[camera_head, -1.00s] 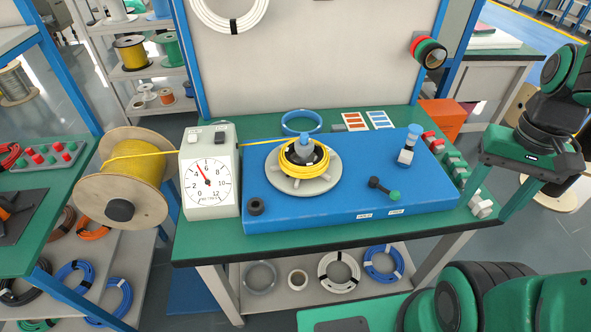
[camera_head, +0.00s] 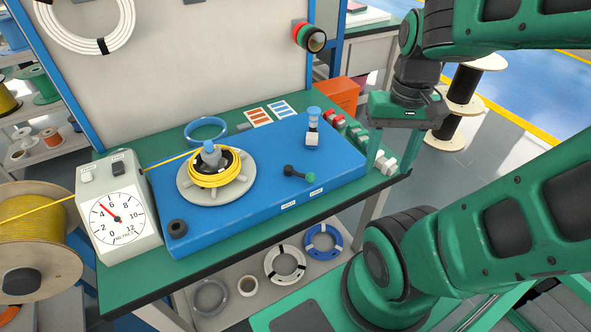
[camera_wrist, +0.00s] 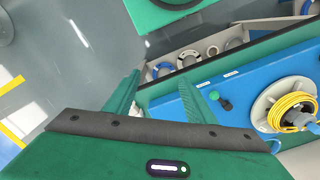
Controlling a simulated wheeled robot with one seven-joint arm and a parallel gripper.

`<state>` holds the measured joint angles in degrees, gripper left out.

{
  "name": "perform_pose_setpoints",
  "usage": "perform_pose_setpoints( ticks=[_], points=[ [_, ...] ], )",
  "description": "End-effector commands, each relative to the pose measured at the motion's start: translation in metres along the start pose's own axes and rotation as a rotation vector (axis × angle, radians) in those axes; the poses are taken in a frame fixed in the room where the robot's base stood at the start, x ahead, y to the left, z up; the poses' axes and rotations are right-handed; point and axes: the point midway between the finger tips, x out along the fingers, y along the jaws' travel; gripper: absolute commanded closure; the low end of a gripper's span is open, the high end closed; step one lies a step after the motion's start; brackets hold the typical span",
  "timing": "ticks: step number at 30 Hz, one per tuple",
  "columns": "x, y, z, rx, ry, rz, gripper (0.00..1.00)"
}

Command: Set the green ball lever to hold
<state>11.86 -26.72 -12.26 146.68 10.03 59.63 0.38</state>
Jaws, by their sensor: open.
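The green ball lever (camera_head: 309,176) is a short dark arm with a green ball, on top of the blue machine base (camera_head: 240,222) near its front right. Two small white labels sit on the base's front edge below it; their text is too small to read surely. In the wrist view the green ball (camera_wrist: 214,95) shows just right of one fingertip. My gripper (camera_head: 390,165) is open and empty, at the table's right end, to the right of the lever and apart from it. My gripper also shows in the wrist view (camera_wrist: 166,90), fingers spread.
A disc with a yellow cable coil (camera_head: 218,178) and a blue-capped post (camera_head: 312,128) stand on the base. A dial box (camera_head: 118,215) is at the left. Red, green and white small blocks (camera_head: 362,140) line the table's right side, close to my gripper.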

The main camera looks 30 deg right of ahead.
Motion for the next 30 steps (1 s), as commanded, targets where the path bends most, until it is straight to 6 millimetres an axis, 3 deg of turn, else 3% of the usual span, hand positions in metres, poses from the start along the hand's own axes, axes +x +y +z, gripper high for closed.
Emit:
perform_pose_setpoints(
  ticks=[1,3,6,18,30],
  points=[
    [-0.001,0.001,0.002,-0.001,0.002,-0.001,0.64],
    [-0.006,0.005,0.008,-0.001,0.010,-0.006,0.80],
    [-0.009,0.000,0.000,0.000,0.003,0.000,1.00],
    [-0.019,-0.058,-0.073,-0.016,-0.078,0.031,1.00],
    [0.001,-0.131,-0.139,-0.048,-0.183,0.024,1.00]
  ],
)
